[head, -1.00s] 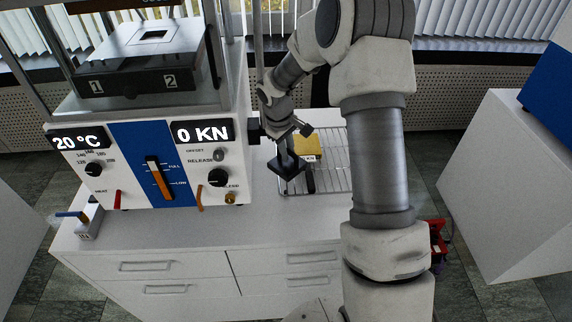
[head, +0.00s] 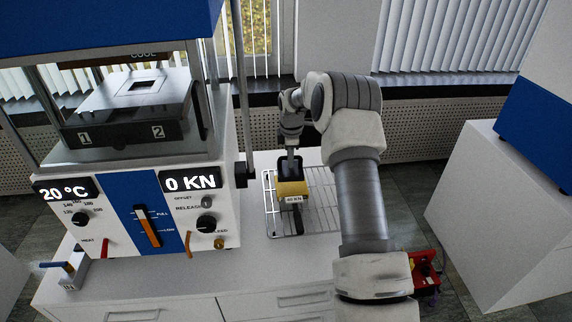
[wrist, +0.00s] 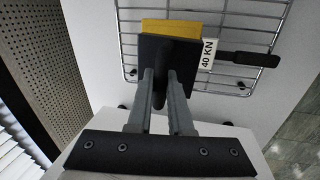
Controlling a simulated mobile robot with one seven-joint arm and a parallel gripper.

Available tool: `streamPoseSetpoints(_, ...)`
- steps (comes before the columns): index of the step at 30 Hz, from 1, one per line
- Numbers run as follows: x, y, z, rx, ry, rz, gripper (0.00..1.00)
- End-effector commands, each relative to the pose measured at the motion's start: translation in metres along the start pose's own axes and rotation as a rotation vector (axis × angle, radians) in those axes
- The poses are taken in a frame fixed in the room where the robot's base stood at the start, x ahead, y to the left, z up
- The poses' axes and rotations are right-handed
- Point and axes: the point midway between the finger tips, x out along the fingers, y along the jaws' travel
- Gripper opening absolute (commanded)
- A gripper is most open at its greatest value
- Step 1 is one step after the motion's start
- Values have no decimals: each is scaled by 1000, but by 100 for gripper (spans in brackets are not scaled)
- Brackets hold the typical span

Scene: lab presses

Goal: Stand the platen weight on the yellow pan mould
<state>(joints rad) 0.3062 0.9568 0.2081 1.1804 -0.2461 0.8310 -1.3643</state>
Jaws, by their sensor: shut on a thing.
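The platen weight is a dark square block with an upright post; it shows in the head view (head: 291,168) and the wrist view (wrist: 182,53). My gripper (wrist: 161,76) is shut on its post. The yellow pan mould (head: 292,187) has a white "40 KN" label and a black handle, and sits on a wire rack. In the wrist view the weight hides much of the mould (wrist: 172,27). In the head view the weight overlaps the mould's back part. I cannot tell whether they touch.
The wire rack (head: 272,217) lies on the white bench top (head: 310,252). The press (head: 140,215) stands close on the left, reading 20 °C and 0 KN. A small grey block with a blue handle (head: 70,275) is at the bench's left. A red item (head: 424,270) is at right.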

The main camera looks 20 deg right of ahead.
Motion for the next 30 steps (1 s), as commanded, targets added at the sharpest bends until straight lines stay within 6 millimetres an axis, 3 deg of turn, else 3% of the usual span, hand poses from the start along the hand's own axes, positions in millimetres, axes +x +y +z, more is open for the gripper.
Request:
streamPoseSetpoints(6, -3, 10, 5, -49, 10, 7, 0)
streamPoseSetpoints(19, -3, 10, 5, -53, 12, 9, 0)
streamPoseSetpoints(30, 14, 7, 5, -53, 12, 9, 0)
